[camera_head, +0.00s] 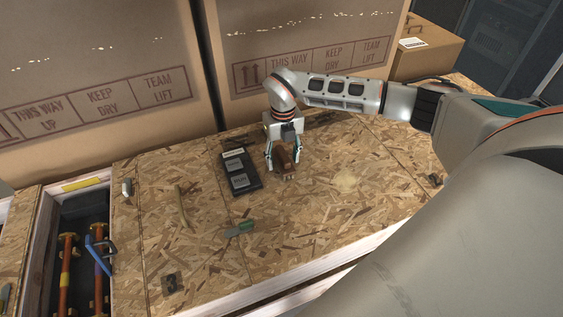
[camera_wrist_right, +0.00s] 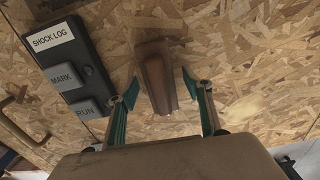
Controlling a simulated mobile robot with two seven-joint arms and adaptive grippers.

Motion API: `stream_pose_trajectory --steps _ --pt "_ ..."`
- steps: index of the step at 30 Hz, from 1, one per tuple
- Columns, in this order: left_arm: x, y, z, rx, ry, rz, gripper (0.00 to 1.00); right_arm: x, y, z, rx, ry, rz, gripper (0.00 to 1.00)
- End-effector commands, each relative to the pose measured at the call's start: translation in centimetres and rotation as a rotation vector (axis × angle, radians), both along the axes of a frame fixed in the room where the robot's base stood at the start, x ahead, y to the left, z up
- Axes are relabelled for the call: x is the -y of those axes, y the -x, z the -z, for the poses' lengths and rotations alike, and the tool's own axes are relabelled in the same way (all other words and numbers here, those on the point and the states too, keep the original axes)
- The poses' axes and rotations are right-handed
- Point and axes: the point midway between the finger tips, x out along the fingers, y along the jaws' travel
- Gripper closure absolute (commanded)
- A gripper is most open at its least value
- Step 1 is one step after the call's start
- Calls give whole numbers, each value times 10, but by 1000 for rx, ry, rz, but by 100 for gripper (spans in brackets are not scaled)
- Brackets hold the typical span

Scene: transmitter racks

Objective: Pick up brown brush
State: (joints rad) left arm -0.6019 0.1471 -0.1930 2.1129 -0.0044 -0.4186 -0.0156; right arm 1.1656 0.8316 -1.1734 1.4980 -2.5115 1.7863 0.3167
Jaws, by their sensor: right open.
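The brown brush (camera_head: 286,165) lies on the chipboard crate top, right under my right gripper (camera_head: 283,163). In the right wrist view the brush (camera_wrist_right: 157,85) stretches away between the two green-sided fingers of the right gripper (camera_wrist_right: 163,92). The fingers are apart, one on each side of it, with a gap on both sides. I cannot tell how far the fingertips are above the board. My left gripper is not in view.
A black shock log box (camera_head: 240,171) lies just left of the brush. Large cardboard boxes (camera_head: 300,28) stand behind. An open crate section (camera_head: 80,220) holds orange tools at left.

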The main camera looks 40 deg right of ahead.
Motion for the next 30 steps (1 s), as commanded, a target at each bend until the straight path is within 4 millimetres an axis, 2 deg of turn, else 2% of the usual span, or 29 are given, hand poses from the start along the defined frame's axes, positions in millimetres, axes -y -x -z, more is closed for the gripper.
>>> stream_pose_trajectory --steps 4,5,9,22,26,30 --pt "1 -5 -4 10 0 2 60 0 -1 -2 3 0 0 50" --pt "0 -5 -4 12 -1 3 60 0 -1 -2 3 0 0 55" --pt "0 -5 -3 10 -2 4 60 0 -1 -2 2 0 0 92" --pt "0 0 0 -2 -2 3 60 0 -1 -6 2 0 0 93" --pt "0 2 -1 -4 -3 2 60 0 -1 -18 4 -1 0 93" --pt "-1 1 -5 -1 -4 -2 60 1 -2 -40 9 -1 0 93"
